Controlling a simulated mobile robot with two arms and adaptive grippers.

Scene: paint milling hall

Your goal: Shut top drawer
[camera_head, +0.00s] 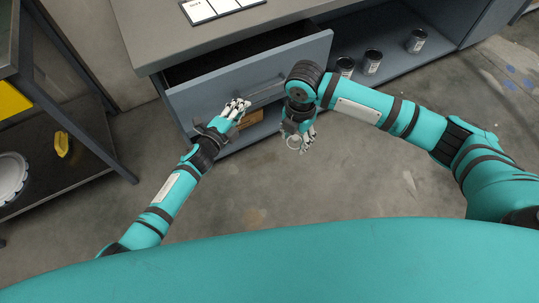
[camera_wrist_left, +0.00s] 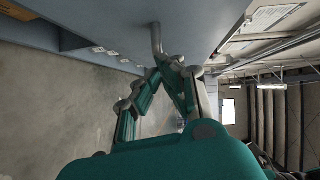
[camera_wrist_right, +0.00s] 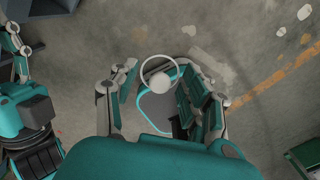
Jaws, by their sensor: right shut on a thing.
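The top drawer (camera_head: 300,60) of the grey bench stands pulled out, its dark inside showing. Its bar handle (camera_head: 266,93) runs along the front, and one end of the handle (camera_wrist_left: 157,38) shows in the left wrist view. My left gripper (camera_head: 241,104) is at the left part of the handle. In the left wrist view its fingertips (camera_wrist_left: 166,66) come together just by the bar; they look shut, with nothing seen between them. My right gripper (camera_head: 304,139) hangs in front of the drawer, shut on a pale ring-shaped thing (camera_wrist_right: 144,64), partly hidden by the fingers.
The bench top (camera_head: 165,35) carries a white sheet or panel (camera_head: 215,8). Several cans (camera_head: 372,62) stand on the low shelf right of the drawer. A brown box-like thing (camera_head: 252,118) shows below the drawer. A dark rack (camera_head: 60,120) stands at left. The floor between is clear.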

